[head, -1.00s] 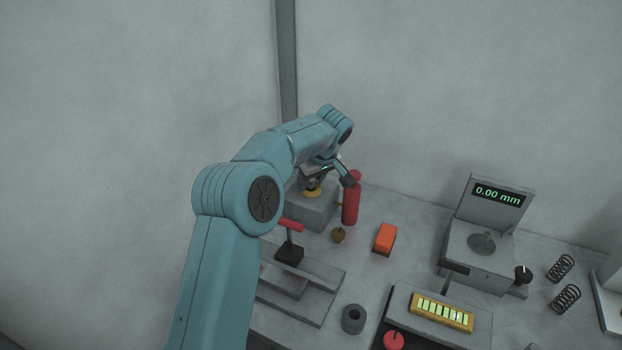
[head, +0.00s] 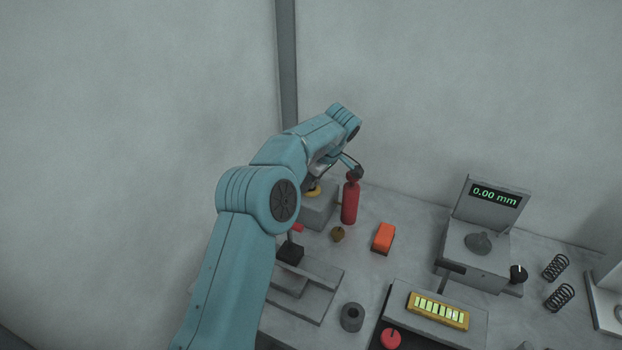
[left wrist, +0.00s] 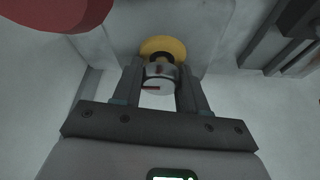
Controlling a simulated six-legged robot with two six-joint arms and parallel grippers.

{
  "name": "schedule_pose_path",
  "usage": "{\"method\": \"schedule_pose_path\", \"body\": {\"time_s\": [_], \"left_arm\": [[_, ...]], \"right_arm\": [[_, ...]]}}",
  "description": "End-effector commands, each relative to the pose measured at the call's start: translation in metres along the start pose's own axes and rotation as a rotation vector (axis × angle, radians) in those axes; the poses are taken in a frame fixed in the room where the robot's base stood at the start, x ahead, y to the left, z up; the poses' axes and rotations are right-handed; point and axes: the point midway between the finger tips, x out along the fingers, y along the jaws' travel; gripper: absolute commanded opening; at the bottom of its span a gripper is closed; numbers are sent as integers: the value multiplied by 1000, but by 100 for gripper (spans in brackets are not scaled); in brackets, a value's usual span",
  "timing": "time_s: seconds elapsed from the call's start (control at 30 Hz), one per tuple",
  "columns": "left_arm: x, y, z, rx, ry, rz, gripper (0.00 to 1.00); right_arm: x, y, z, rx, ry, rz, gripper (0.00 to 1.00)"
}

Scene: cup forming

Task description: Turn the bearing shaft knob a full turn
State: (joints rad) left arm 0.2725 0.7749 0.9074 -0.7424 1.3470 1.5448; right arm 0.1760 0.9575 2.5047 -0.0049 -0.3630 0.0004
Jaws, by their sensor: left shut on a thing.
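The bearing shaft knob (left wrist: 159,86) is a silver cylinder with a red mark on its pale face, in front of a yellow collar (left wrist: 163,47) in the left wrist view. My left gripper (left wrist: 160,73) is shut on it, one finger at each side. In the head view the yellow collar (head: 313,190) tops a grey block (head: 318,208) at the back of the bench. My left wrist is just above it and hides the knob there. My right gripper is not in view.
A red cylinder (head: 350,204) stands close to the right of the block. A gauge with a 0.00 mm display (head: 494,196) stands further right. A grey ring (head: 352,317) sits nearer me.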

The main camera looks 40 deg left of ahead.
Motion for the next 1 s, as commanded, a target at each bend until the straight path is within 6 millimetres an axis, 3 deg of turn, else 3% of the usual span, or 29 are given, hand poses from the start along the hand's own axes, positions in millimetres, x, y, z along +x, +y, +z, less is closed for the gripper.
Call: {"method": "schedule_pose_path", "body": {"time_s": [0.13, 0.17, 0.23, 0.53, 0.67, 1.0], "left_arm": [[-3, 1, -6, -7, 10, 11, 12], [-3, 1, -6, -7, 10, 11, 46], [-2, 1, -6, -6, 9, 9, 67], [-2, 0, -2, -1, 4, 4, 67], [-14, 1, -2, -2, 4, 5, 67], [-102, 1, -3, -2, 4, 8, 67]], "right_arm": [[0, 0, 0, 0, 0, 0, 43], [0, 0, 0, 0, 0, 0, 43], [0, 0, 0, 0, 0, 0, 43], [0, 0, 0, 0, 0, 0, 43], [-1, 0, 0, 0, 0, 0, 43], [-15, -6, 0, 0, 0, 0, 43]]}}
